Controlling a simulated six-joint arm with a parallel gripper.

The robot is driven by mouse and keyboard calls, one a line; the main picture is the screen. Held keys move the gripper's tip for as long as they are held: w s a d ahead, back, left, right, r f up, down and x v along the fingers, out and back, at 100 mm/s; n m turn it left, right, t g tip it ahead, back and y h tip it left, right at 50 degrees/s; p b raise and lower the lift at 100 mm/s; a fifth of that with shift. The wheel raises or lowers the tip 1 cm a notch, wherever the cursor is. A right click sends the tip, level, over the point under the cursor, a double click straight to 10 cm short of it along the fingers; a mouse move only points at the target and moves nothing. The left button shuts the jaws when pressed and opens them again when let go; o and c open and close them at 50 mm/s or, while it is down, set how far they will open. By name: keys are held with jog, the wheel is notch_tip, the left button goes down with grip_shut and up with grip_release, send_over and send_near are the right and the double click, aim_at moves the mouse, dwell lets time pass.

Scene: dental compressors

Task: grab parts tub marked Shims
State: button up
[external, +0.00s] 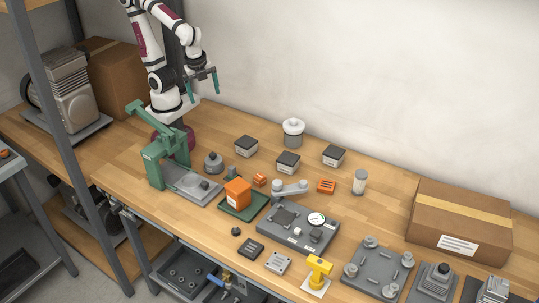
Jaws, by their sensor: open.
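Three small tubs with dark tops and pale label fronts stand on the wooden bench: the left tub (246,146), the middle tub (288,162) and the right tub (334,156). Their labels are too small to read, so I cannot tell which is marked Shims. My gripper (203,94) is open and empty, with its teal fingers apart and pointing down. It hangs above the back left of the bench, up and left of all three tubs.
A white-lidded canister (293,132) stands behind the tubs. In front are a green press (165,155), an orange block (237,192) and a gauge plate (298,224). A small jar (360,182) and cardboard box (460,222) stand to the right. Bare wood surrounds the tubs.

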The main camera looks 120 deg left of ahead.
jog(key=w+a+m+g+y, duration=0.1)
jog(key=w+a+m+y, duration=0.2)
jog(key=w, duration=0.8)
jog(key=m+y, duration=0.8)
send_over(292, 156)
jog(key=d, duration=0.5)
notch_tip(292, 156, down, 12)
jog(key=shift+t, duration=0.4)
notch_tip(292, 156, down, 7)
jog(key=shift+s+d+f, duration=0.1)
jog(key=shift+s+f, duration=0.05)
jog(key=shift+f, duration=0.05)
jog(key=x, duration=0.7)
jog(key=c, duration=1.3)
jog(key=shift+r, duration=0.1)
